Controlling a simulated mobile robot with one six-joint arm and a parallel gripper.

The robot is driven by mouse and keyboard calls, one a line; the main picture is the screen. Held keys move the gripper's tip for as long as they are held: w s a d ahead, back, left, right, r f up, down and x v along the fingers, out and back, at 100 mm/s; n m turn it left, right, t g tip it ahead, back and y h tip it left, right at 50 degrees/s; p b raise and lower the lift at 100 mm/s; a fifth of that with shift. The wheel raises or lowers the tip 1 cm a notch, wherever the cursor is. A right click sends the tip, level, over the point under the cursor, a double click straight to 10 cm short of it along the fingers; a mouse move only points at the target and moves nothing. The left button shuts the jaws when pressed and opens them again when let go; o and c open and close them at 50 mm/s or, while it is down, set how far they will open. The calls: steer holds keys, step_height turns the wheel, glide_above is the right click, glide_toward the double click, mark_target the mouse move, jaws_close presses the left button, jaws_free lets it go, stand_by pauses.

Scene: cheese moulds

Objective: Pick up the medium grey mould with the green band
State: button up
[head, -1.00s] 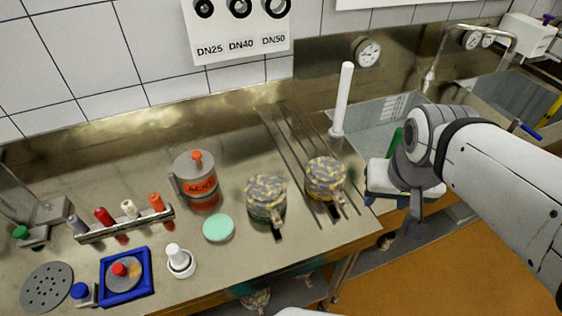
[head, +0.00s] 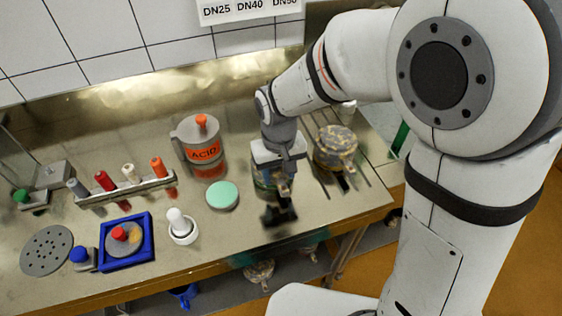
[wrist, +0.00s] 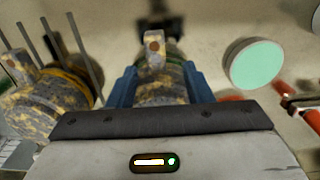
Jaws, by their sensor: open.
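The mould with the green band (wrist: 164,92) is mottled grey and yellow and lies between the blue fingers of my gripper (wrist: 161,78) in the wrist view. A bit of green band shows near its top. In the head view my gripper (head: 279,178) is over this mould and hides most of it. The fingers are open, one on each side of the mould; I cannot tell whether they touch it. A second mottled mould with a yellow band (head: 336,148) stands to the right in the head view, and at the left in the wrist view (wrist: 48,105).
A mint-green disc (head: 222,195) and a grey-orange ACID jug (head: 203,150) stand left of my gripper. A white stoppered piece (head: 183,232), a blue square frame (head: 148,262) and a rack of coloured pegs (head: 128,192) lie farther left. The bench's front edge is close.

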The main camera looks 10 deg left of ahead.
mark_target(281, 179)
steer(key=shift+w+d+f+p, duration=0.1)
steer(key=shift+f+p, duration=0.1)
steer(key=shift+f, duration=1)
steer(key=shift+w+d+f+p, duration=0.1)
steer(key=shift+f+p, duration=0.05)
steer(key=shift+f, duration=1)
steer(key=shift+c, duration=0.5)
jaws_close()
